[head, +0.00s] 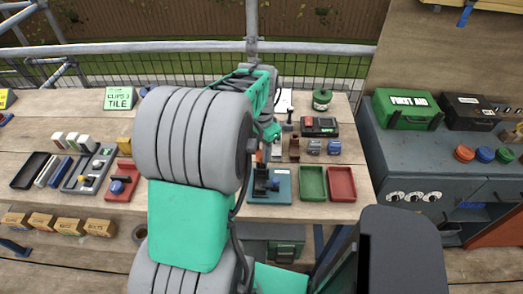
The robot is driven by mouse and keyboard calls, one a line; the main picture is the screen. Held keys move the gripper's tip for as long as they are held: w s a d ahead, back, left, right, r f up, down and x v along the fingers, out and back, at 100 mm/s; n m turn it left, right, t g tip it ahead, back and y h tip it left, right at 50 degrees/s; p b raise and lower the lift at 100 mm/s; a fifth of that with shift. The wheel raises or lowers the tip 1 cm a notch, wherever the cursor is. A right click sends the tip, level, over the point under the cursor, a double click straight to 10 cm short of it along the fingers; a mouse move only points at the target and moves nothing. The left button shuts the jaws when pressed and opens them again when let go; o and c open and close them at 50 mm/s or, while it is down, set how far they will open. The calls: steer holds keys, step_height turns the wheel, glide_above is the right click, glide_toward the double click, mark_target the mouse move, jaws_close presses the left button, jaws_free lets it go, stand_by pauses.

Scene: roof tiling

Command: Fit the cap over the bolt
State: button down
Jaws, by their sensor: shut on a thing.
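My gripper (262,175) shows only in part, beyond my grey and teal arm, low over a blue-green plate (284,185) on the wooden table. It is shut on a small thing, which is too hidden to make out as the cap. Dark parts stand at the plate's left side; I cannot tell whether the bolt is among them. My arm covers the plate's left end. Whether the held thing touches anything below it is not clear.
Green (312,184) and red (341,184) trays lie right of the plate. Small blocks and a dark device (319,127) stand behind them. A red base with a blue knob (117,187) and a black tray (35,171) lie left. A grey bench (415,150) stands right.

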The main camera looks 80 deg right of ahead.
steer(key=shift+f, duration=0.55)
stand_by(0.9)
steer(key=c, duration=0.9)
jaws_free()
steer(key=shift+r+p, duration=2.25)
steer(key=shift+r, duration=1.3)
